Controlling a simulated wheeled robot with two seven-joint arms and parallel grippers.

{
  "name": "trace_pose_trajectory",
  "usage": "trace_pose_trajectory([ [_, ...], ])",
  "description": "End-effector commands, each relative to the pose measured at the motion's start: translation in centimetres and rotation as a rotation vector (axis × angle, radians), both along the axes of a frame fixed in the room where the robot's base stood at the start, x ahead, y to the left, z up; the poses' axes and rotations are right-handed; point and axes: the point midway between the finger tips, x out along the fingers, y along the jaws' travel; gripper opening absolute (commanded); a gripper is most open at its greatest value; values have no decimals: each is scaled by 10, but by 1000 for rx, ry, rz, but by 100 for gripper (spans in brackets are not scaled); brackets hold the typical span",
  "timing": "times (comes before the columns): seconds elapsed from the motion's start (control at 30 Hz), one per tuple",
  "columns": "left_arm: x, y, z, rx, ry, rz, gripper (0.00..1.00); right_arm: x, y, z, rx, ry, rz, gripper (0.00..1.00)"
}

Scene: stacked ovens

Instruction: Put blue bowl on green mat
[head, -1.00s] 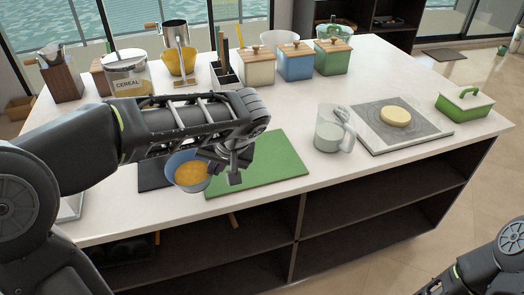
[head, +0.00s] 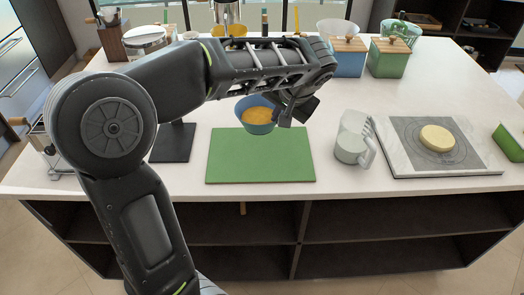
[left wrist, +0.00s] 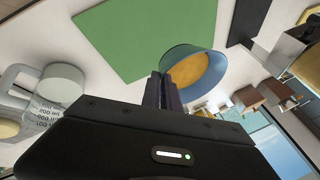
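The blue bowl (head: 249,127), with an orange-yellow inside, is up over the far edge of the green mat (head: 260,163) in the head view. My left gripper (head: 292,112) is at the bowl's right side. In the left wrist view, the fingers (left wrist: 164,82) are close together on the rim of the bowl (left wrist: 208,82), and the green mat (left wrist: 145,38) lies beyond. The bowl looks held clear of the counter, but its exact height is hard to tell. The near part of the mat is bare. My right gripper is not in view.
A dark mat (head: 172,143) lies left of the green one. A measuring jug (head: 352,138) stands to the right, then a marble board (head: 470,155) with a round yellow item (head: 437,138). Canisters (head: 388,57) stand at the back. The counter's front edge is just before the mat.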

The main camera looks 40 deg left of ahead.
Motion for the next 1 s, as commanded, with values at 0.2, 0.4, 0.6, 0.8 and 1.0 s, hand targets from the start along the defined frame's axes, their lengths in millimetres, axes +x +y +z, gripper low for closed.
trace_pose_trajectory([
  [0.2, 0, 0, -12, 1, 2, 0, 0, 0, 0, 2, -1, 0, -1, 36],
  [0.4, -1, 0, -48, 1, 5, -1, 0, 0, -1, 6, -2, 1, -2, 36],
  [0.6, 1, 0, -63, 1, -1, 1, 0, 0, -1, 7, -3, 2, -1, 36],
  [0.8, 1, 0, -62, 1, -2, 0, 0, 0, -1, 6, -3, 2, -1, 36],
  [1.0, 0, 0, -81, 1, 4, 0, 0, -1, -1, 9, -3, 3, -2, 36],
])
